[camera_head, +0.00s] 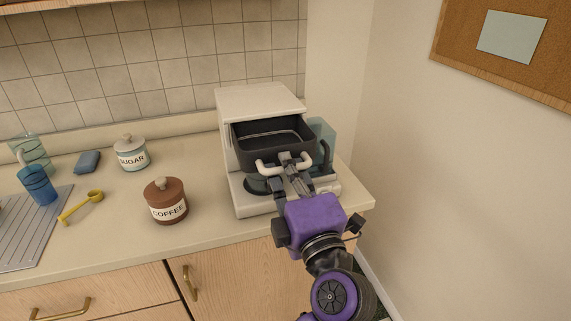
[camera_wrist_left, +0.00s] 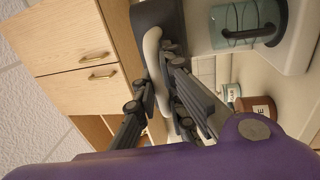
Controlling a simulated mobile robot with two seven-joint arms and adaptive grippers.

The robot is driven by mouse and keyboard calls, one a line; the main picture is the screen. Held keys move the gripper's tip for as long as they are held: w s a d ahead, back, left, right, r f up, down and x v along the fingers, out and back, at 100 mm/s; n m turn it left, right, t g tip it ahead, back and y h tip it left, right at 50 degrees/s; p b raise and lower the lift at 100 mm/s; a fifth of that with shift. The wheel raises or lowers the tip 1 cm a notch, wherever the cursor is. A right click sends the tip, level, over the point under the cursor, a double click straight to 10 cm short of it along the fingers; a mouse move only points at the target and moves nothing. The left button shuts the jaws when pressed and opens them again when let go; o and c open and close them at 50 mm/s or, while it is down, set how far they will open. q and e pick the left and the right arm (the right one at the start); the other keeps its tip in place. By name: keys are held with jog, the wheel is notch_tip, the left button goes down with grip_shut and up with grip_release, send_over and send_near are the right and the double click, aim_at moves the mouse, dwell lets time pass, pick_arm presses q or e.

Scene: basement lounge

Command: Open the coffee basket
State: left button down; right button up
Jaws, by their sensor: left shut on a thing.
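The cream coffee machine (camera_head: 262,103) stands on the counter near its right end. Its dark coffee basket (camera_head: 270,146) sticks out of the front below the top cover, and its hollow inside shows from above. The basket's pale curved handle (camera_head: 266,167) is at the front. My left gripper (camera_head: 291,165) is shut on this handle. In the left wrist view the handle (camera_wrist_left: 152,55) runs between the dark fingers (camera_wrist_left: 165,92). The fingers hide part of the handle. My right gripper is in neither view.
A brown coffee jar (camera_head: 167,203) and a sugar jar (camera_head: 131,154) stand left of the machine. A yellow scoop (camera_head: 80,206), blue sponge (camera_head: 87,162) and blue cup (camera_head: 38,186) are further left. The wall (camera_head: 460,200) is close on the right.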

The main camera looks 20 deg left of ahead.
pick_arm(q)
jog(key=c, duration=2.1)
grip_release()
jog(key=shift+s, duration=0.1)
jog(key=shift+s+d, duration=0.1)
jog(key=v, duration=0.7)
jog(key=shift+s+f, duration=0.1)
